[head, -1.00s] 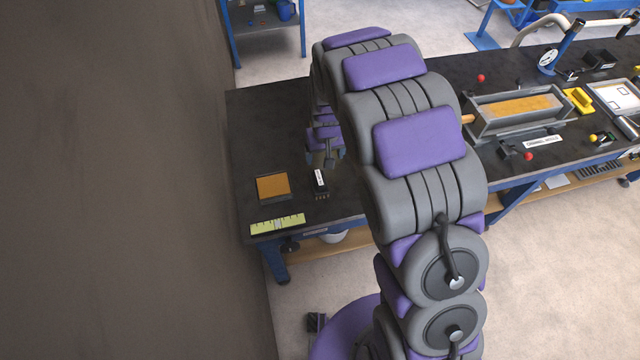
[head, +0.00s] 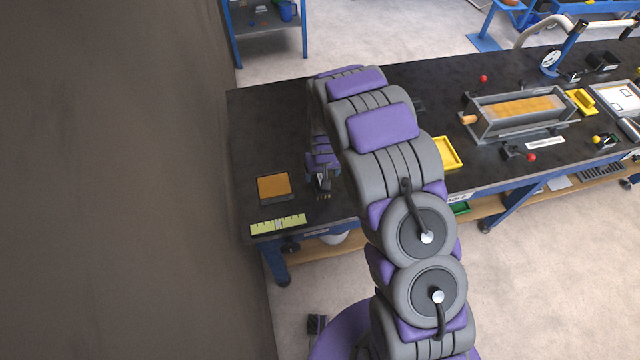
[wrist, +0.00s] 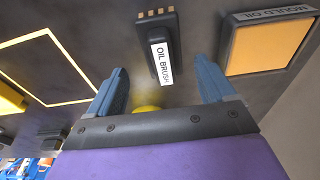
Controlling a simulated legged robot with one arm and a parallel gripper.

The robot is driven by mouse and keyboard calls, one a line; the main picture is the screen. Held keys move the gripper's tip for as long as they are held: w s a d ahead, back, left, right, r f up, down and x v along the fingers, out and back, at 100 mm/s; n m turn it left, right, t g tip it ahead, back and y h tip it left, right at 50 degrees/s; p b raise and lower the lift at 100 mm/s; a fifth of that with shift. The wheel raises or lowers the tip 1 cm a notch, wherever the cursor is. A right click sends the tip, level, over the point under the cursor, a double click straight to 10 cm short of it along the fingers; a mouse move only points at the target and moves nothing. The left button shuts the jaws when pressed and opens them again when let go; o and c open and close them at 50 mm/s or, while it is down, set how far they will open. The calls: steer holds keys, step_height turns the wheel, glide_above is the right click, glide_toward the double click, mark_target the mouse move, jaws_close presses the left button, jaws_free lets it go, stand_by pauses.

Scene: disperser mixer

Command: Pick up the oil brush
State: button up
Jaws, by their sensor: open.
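The oil brush (wrist: 163,60) is a dark block with a white "OIL BRUSH" label and a row of tan bristle tufts at one end. In the wrist view it lies on the black bench top, between and just beyond the two blue fingers of my gripper (wrist: 168,88). The fingers are apart, with no contact on the brush visible. In the head view my gripper (head: 321,180) is low over the bench near the front left, and it hides most of the brush.
The mould oil tray (wrist: 268,46), with an orange pad, sits right beside the brush; it also shows in the head view (head: 274,198). A yellow-green ruler strip (head: 278,224) lies at the bench's front edge. A yellow tray (head: 447,153) and a channel mould (head: 515,112) stand further right.

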mark_target(320, 176)
steer(key=shift+w+a+f+b, duration=0.15)
steer(key=shift+a+f+b, duration=0.05)
steer(key=shift+f, duration=1.1)
steer(key=shift+w+a+f+b, duration=0.1)
steer(key=shift+a+f+b, duration=0.05)
steer(key=shift+f, duration=1.15)
steer(key=c, duration=1.3)
steer(key=shift+r, duration=0.85)
step_height(320, 176, up, 2)
steer(key=shift+r+p, duration=0.2)
steer(key=shift+p, duration=0.1)
steer(key=s+d, duration=0.1)
steer(key=s, duration=0.4)
steer(key=s+d, duration=0.2)
steer(key=s, duration=0.3)
steer(key=s+d+r+p, duration=0.1)
steer(key=s, duration=0.4)
steer(key=shift+s+d, duration=0.2)
steer(key=shift+d, duration=0.05)
